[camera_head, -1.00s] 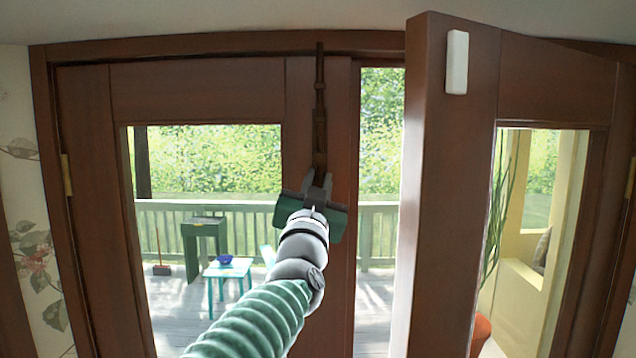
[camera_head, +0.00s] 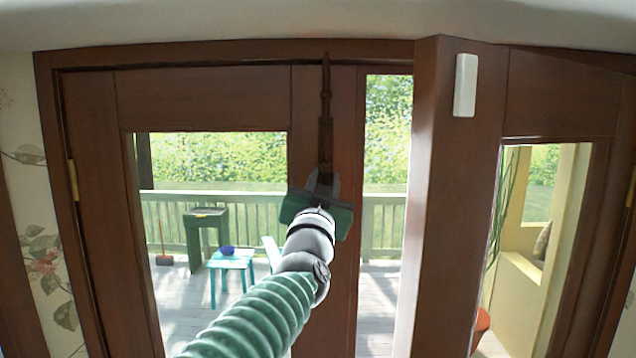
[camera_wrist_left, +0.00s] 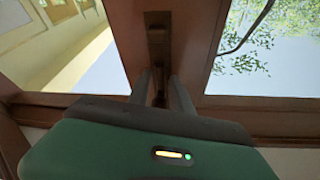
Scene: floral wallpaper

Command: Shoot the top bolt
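The top bolt (camera_head: 325,105) is a long, thin, dark fitting. It runs upright on the inner stile of the left door (camera_head: 200,95), its upper end at the head of the frame. My left gripper (camera_head: 322,178) is at the bolt's lower end, its fingers pointing up. In the left wrist view the two grey fingers (camera_wrist_left: 163,88) are apart, one on each side of the dark bolt plate (camera_wrist_left: 157,45). I see no clear contact with it. The bolt's lowest part is hidden by the gripper. My right gripper is out of view.
The right door (camera_head: 465,200) stands ajar, its edge towards me, with a white box (camera_head: 465,85) near its top. A gap to the deck shows between the doors. Brass hinges (camera_head: 73,180) are on the left jamb. A blue table (camera_head: 231,262) stands outside.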

